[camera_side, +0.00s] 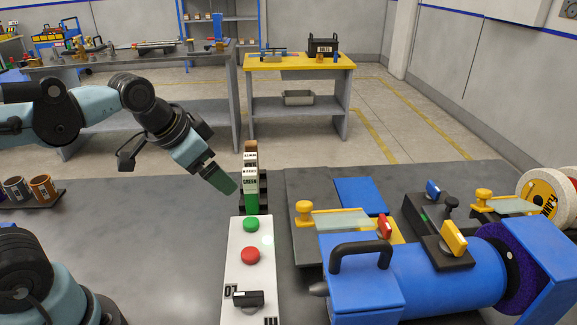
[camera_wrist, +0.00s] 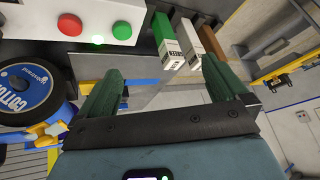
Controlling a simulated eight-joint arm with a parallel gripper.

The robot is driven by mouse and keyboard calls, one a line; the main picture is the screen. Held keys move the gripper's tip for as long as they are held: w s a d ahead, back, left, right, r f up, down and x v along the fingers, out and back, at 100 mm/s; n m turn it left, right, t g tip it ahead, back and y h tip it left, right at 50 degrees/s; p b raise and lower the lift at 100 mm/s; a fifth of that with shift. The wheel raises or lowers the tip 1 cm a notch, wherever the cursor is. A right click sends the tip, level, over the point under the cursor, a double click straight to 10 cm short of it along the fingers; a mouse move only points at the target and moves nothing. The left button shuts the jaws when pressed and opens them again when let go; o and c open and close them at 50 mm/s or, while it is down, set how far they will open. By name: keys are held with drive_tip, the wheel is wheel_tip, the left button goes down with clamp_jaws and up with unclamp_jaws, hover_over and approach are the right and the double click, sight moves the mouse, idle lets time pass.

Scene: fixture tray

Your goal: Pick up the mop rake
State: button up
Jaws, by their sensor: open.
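I cannot pick out a mop rake with certainty in either view. My gripper (camera_side: 222,180) has green fingertips and hangs above the bench, left of the rack of compound bars, in the side view. In the wrist view my gripper (camera_wrist: 161,68) shows its two green fingers wide apart, with nothing held between them. A green bar (camera_wrist: 162,33), a white bar (camera_wrist: 193,45) and a brown bar (camera_wrist: 212,38) stand beyond the fingers, nearer the right one. In the side view the green bar (camera_side: 250,190) is at the front of the row.
A white control box (camera_side: 237,275) with green and red buttons lies before the bars. A blue polishing motor (camera_side: 430,275) with a purple wheel (camera_side: 497,255) fills the right. A cup rack (camera_side: 40,188) stands left. The grey bench (camera_side: 150,215) is clear between. A yellow-topped table (camera_side: 300,62) stands behind.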

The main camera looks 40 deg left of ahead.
drive_tip(key=shift+s+d+f+n+t, duration=0.15)
drive_tip(key=shift+s+f+n, duration=0.35)
drive_tip(key=shift+f+n, duration=0.15)
drive_tip(key=shift+s+d+f+n+t, duration=0.15)
drive_tip(key=shift+s+f+n, duration=0.35)
drive_tip(key=shift+f+n, duration=0.1)
drive_tip(key=shift+s+f, duration=0.15)
drive_tip(key=shift+f, duration=0.1)
drive_tip(key=shift+c, duration=1.1)
drive_tip(key=shift+n, duration=0.25)
drive_tip(key=c, duration=0.5)
drive_tip(key=shift+o, duration=0.2)
